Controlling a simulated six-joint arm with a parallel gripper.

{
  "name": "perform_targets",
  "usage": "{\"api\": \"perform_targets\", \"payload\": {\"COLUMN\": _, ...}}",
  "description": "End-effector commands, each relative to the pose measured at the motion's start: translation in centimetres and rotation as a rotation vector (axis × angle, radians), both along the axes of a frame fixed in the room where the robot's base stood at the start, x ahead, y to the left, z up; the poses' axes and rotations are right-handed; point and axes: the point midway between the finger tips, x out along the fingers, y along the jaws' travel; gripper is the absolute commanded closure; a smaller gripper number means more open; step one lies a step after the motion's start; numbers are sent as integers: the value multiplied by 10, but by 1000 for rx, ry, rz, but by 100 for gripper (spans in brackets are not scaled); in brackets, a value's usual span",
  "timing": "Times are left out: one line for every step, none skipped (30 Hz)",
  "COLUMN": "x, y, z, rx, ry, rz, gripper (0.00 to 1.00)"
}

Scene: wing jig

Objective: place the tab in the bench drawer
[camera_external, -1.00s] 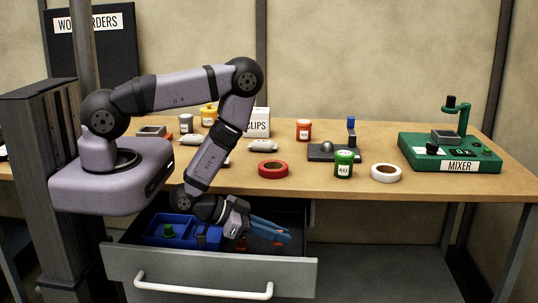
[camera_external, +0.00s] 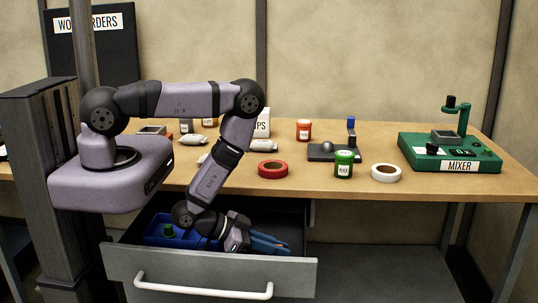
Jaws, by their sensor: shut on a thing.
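The bench drawer (camera_external: 210,270) is pulled open below the bench top, with a grey front and a white handle. My gripper (camera_external: 280,247) is low inside the right part of the drawer, its blue fingers pointing right and slightly down. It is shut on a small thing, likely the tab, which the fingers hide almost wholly. A little orange-red shows at the fingertips; I cannot tell whether it is the tab or something lying in the drawer.
On the bench are a red tape roll (camera_external: 273,170), a green jar (camera_external: 343,164), a white tape roll (camera_external: 385,173) and a green mixer (camera_external: 450,152). The drawer's front wall stands close to my gripper.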

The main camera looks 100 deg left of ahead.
Motion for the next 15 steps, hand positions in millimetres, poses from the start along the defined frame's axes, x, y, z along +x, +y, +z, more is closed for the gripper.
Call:
{"api": "perform_targets", "payload": {"x": 0, "y": 0, "z": 0, "rx": 0, "ry": 0, "rz": 0, "gripper": 100}}
{"api": "perform_targets", "payload": {"x": 0, "y": 0, "z": -1, "rx": 0, "ry": 0, "rz": 0, "gripper": 100}}
{"api": "perform_targets", "payload": {"x": 0, "y": 0, "z": -2, "rx": 0, "ry": 0, "rz": 0, "gripper": 100}}
{"api": "perform_targets", "payload": {"x": 0, "y": 0, "z": -3, "rx": 0, "ry": 0, "rz": 0, "gripper": 100}}
{"api": "perform_targets", "payload": {"x": 0, "y": 0, "z": -3, "rx": 0, "ry": 0, "rz": 0, "gripper": 86}}
{"api": "perform_targets", "payload": {"x": 0, "y": 0, "z": -3, "rx": 0, "ry": 0, "rz": 0, "gripper": 76}}
{"api": "perform_targets", "payload": {"x": 0, "y": 0, "z": -2, "rx": 0, "ry": 0, "rz": 0, "gripper": 70}}
{"api": "perform_targets", "payload": {"x": 0, "y": 0, "z": -2, "rx": 0, "ry": 0, "rz": 0, "gripper": 70}}
{"api": "perform_targets", "payload": {"x": 0, "y": 0, "z": -2, "rx": 0, "ry": 0, "rz": 0, "gripper": 70}}
{"api": "perform_targets", "payload": {"x": 0, "y": 0, "z": -2, "rx": 0, "ry": 0, "rz": 0, "gripper": 70}}
{"api": "perform_targets", "payload": {"x": 0, "y": 0, "z": -2, "rx": 0, "ry": 0, "rz": 0, "gripper": 70}}
{"api": "perform_targets", "payload": {"x": 0, "y": 0, "z": -2, "rx": 0, "ry": 0, "rz": 0, "gripper": 70}}
{"api": "perform_targets", "payload": {"x": 0, "y": 0, "z": -2, "rx": 0, "ry": 0, "rz": 0, "gripper": 70}}
{"api": "perform_targets", "payload": {"x": 0, "y": 0, "z": -2, "rx": 0, "ry": 0, "rz": 0, "gripper": 70}}
{"api": "perform_targets", "payload": {"x": 0, "y": 0, "z": -2, "rx": 0, "ry": 0, "rz": 0, "gripper": 70}}
